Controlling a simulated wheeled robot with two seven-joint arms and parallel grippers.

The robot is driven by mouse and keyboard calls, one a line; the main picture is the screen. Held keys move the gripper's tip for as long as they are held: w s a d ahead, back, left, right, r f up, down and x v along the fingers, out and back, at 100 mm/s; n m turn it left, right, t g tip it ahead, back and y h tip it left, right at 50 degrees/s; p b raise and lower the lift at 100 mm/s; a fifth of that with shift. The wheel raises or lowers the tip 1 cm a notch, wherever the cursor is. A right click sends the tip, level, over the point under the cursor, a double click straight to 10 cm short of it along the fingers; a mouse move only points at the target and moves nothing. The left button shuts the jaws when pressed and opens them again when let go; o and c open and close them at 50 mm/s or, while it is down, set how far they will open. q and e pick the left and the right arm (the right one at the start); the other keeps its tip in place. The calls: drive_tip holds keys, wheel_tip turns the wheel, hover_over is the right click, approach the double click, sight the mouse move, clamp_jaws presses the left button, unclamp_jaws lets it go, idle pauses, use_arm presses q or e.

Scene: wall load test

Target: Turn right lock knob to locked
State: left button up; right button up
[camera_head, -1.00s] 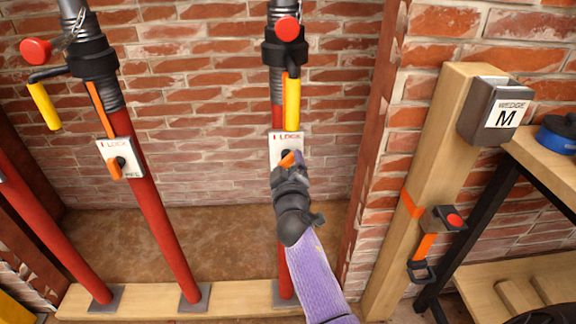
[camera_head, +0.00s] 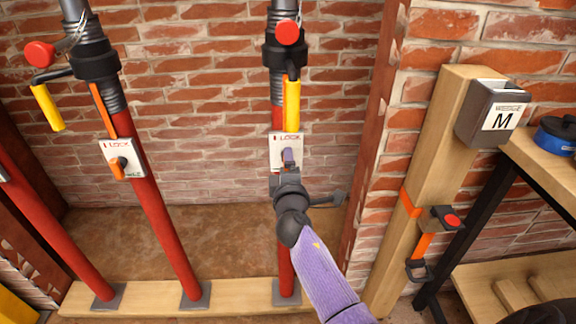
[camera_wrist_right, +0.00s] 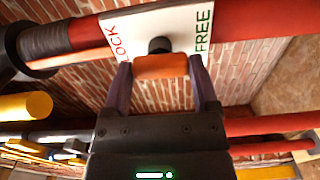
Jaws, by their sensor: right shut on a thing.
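The right lock knob is an orange lever on a white plate (camera_head: 285,141) fixed to the right red post (camera_head: 286,262). In the right wrist view the orange knob (camera_wrist_right: 160,66) sits between my right gripper's two fingers (camera_wrist_right: 163,85), below the plate (camera_wrist_right: 182,25) marked LOCK and FREE. My right gripper (camera_head: 288,160) is shut on the knob; in the head view it mostly hides the knob. The left post's plate (camera_head: 121,158) carries another orange knob (camera_head: 118,168), pointing down. My left gripper is not in view.
A yellow handle (camera_head: 293,103) and a red cap (camera_head: 287,29) are above the plate. A wooden post (camera_head: 429,160) with a wedge box (camera_head: 495,110) and an orange strap (camera_head: 423,245) stands to the right. A brick wall (camera_head: 205,110) is behind.

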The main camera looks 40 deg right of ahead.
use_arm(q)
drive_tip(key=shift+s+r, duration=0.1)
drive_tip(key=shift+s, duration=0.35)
use_arm(e)
drive_tip(key=shift+f+n, duration=0.1)
drive_tip(key=shift+n, duration=0.2)
drive_tip(key=o, duration=1.1)
use_arm(q)
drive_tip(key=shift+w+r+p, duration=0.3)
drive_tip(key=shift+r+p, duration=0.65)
drive_tip(key=shift+p, duration=0.1)
use_arm(e)
drive_tip(key=v, duration=1)
